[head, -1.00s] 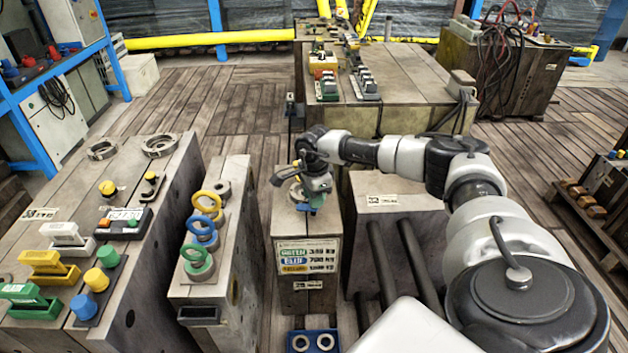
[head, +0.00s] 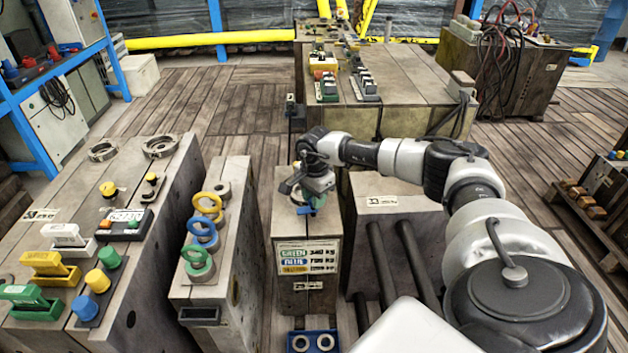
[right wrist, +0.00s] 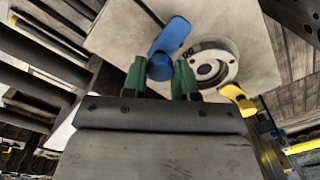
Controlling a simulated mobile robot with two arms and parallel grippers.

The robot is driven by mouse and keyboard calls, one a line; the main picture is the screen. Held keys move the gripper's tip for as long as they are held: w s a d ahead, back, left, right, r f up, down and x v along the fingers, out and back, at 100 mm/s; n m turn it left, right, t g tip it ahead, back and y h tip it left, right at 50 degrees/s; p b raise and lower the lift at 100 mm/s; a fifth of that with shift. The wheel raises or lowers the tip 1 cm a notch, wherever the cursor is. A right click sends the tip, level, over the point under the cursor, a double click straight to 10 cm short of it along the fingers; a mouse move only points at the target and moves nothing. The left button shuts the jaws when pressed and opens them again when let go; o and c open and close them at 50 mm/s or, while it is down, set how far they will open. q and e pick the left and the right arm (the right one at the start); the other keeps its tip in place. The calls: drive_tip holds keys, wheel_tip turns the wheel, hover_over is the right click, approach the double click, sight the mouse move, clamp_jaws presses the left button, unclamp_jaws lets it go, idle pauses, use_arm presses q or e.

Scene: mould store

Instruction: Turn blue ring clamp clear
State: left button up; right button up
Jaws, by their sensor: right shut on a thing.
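The blue ring clamp (right wrist: 173,36) shows in the right wrist view as a flat lever with a round end, on the pale top of a block. My right gripper (right wrist: 160,80) has its two green fingers shut on the round end. The lever points up and slightly right, beside the grey metal ring (right wrist: 226,67) and apart from it in this view. A yellow clamp (right wrist: 238,97) lies at the ring's lower right edge. In the head view my right gripper (head: 317,203) is over the middle block (head: 285,222) and mostly hides the clamp. My left gripper is not in view.
A labelled plate (head: 307,257) is on the middle block's front. To the left, a narrow block (head: 232,235) carries yellow, blue and green rings. A wider block (head: 165,205) holds coloured clamps and knobs. A block with dark rods (head: 395,245) stands close on the right.

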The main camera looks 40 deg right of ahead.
drive_tip(key=o, duration=0.9)
drive_tip(key=shift+o, duration=0.2)
drive_tip(key=shift+r, duration=0.1)
drive_tip(key=shift+r, duration=0.35)
use_arm(q)
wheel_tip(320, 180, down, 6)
drive_tip(key=p, duration=0.1)
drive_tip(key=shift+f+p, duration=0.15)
drive_tip(key=shift+p, duration=0.25)
use_arm(e)
wheel_tip(320, 180, up, 10)
drive_tip(key=shift+s, duration=0.1)
